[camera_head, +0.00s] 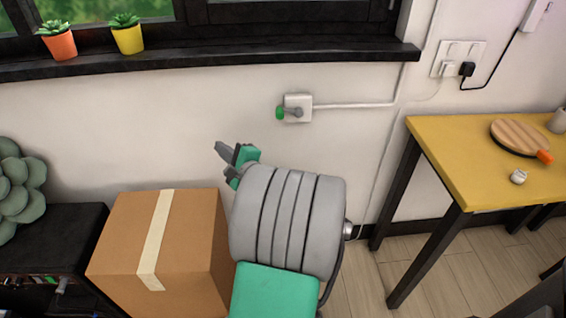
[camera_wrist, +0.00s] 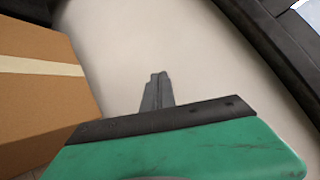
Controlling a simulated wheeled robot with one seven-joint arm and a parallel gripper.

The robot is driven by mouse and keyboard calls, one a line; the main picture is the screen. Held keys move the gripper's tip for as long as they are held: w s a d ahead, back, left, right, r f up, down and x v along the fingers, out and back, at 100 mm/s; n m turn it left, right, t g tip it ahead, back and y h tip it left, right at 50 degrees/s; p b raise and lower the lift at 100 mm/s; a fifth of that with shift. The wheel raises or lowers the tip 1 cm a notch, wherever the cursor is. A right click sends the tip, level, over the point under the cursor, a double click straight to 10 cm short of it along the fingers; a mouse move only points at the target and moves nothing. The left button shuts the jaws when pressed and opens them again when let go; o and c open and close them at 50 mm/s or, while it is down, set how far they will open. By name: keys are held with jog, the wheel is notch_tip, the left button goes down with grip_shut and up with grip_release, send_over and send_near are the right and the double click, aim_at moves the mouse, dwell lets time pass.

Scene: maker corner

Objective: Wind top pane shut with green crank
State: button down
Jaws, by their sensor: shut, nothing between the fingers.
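The green crank (camera_head: 281,113) is a small green knob on a grey arm, on a white wall box (camera_head: 299,107) below the window sill. A white conduit runs from the box to the right and up. My gripper (camera_head: 220,147) is in front of the wall, left of and below the crank, apart from it. Its grey fingers are together and empty; they also show in the wrist view (camera_wrist: 157,90), against bare wall. The crank is not in the wrist view. Only the bottom of the window (camera_head: 290,12) shows in the head view; the top pane is out of view.
A taped cardboard box (camera_head: 190,235) stands below my gripper, also at the left of the wrist view (camera_wrist: 35,100). The dark sill (camera_head: 230,58) juts out above, with two potted plants. A yellow table (camera_head: 470,165) stands at right. The wall around the crank is clear.

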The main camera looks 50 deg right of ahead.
jog(key=s+d+f+m+g+h+b, duration=0.2)
jog(key=s+d+f+m+h+b, duration=0.4)
jog(key=s+d+m+h, duration=0.65)
jog(key=w+d+r+m+y+p, duration=0.2)
jog(key=w+d+r+p, duration=0.1)
jog(key=w+d+r, duration=0.2)
jog(key=shift+w+d+p, duration=0.4)
jog(key=shift+w+d, duration=0.1)
jog(key=shift+d, duration=0.25)
